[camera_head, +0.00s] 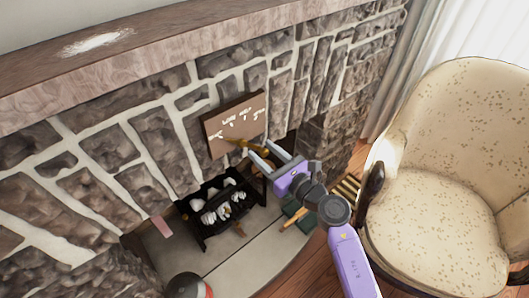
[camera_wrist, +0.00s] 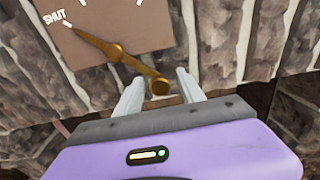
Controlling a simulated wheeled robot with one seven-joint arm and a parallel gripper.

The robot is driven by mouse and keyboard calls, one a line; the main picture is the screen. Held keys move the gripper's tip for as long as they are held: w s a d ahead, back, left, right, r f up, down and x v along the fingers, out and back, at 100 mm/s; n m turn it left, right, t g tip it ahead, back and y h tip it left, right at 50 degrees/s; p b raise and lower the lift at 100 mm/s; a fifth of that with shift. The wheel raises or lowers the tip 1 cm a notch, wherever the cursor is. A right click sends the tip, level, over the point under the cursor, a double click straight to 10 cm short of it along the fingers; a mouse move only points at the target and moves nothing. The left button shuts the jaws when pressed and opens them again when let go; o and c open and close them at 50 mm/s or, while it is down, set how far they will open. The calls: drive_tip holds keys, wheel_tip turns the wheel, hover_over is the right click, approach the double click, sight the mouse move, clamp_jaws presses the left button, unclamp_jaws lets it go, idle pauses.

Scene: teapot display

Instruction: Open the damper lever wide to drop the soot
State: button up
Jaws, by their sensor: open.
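The damper lever is a brass bar with a round knob (camera_wrist: 159,86), mounted on a brown plate (camera_wrist: 110,35) on the stone wall. In the wrist view its thin tip points up and left to the word "SHUT" on the plate, and its knob end lies at the lower right. My gripper (camera_wrist: 160,85) is open, with one pale finger on each side of the knob. Whether a finger touches the knob I cannot tell. In the head view the lever (camera_head: 240,143) shows in front of the lower part of the plate, beside my gripper (camera_head: 264,153).
Below the plate stands a black grate (camera_head: 207,234) with pale lumps, on a grey hearth (camera_head: 262,243). A cream armchair (camera_head: 430,215) stands at the right, close to my arm. A wooden mantel (camera_head: 150,50) with a white powdery patch (camera_head: 97,42) runs above.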

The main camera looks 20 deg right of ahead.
clamp_jaws()
